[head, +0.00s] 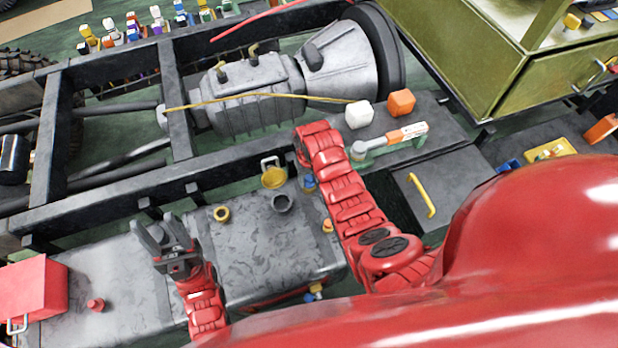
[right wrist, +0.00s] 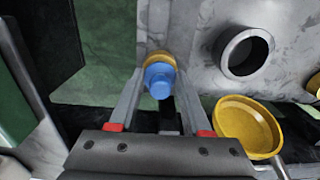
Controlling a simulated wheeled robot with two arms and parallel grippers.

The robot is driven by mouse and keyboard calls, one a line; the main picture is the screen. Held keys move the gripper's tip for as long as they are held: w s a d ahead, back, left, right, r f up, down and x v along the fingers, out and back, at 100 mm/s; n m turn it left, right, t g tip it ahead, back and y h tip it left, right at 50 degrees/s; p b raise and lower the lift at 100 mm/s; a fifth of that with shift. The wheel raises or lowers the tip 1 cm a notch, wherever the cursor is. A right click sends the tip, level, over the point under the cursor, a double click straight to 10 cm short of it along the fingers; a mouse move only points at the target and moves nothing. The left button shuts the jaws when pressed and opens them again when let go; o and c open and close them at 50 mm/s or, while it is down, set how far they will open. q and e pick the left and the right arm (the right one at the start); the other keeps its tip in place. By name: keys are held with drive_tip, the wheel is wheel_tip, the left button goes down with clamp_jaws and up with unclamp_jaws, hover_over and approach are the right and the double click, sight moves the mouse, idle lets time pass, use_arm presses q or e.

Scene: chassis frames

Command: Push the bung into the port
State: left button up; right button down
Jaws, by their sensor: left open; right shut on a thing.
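The bung (right wrist: 159,82), a blue knob with a yellow collar, sits between the fingertips of my right gripper (right wrist: 160,88), which is shut on it. In the head view the blue of the bung (head: 309,184) shows beside my right arm, which hides most of that gripper. The port, a dark grey open ring (head: 282,203), stands on the grey tank; it also shows right of the bung in the right wrist view (right wrist: 246,52). The bung is apart from the port. My left gripper (head: 160,236) is open and empty over the tank's left side.
A yellow round cap (head: 273,178) lies by the port, near the frame rail. A smaller yellow ring (head: 221,213) and an orange fitting (head: 327,225) are on the tank. A red box (head: 38,288) stands at left. A black chassis rail (head: 110,208) runs behind.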

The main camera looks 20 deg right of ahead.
sight(309, 176)
drive_tip(key=shift+f, duration=0.4)
drive_tip(key=shift+c, duration=1.4)
unclamp_jaws()
drive_tip(key=shift+r, duration=0.1)
drive_tip(key=shift+r+b, duration=0.3)
drive_tip(key=shift+r, duration=0.1)
wheel_tip(309, 176, up, 4)
drive_tip(key=shift+w+b, duration=0.15)
drive_tip(key=shift+b, duration=0.4)
wheel_tip(309, 176, up, 3)
drive_tip(key=shift+r+p, duration=0.1)
drive_tip(key=shift+p, duration=0.5)
wheel_tip(309, 176, up, 9)
drive_tip(key=p, duration=0.8)
drive_tip(key=shift+r, duration=0.15)
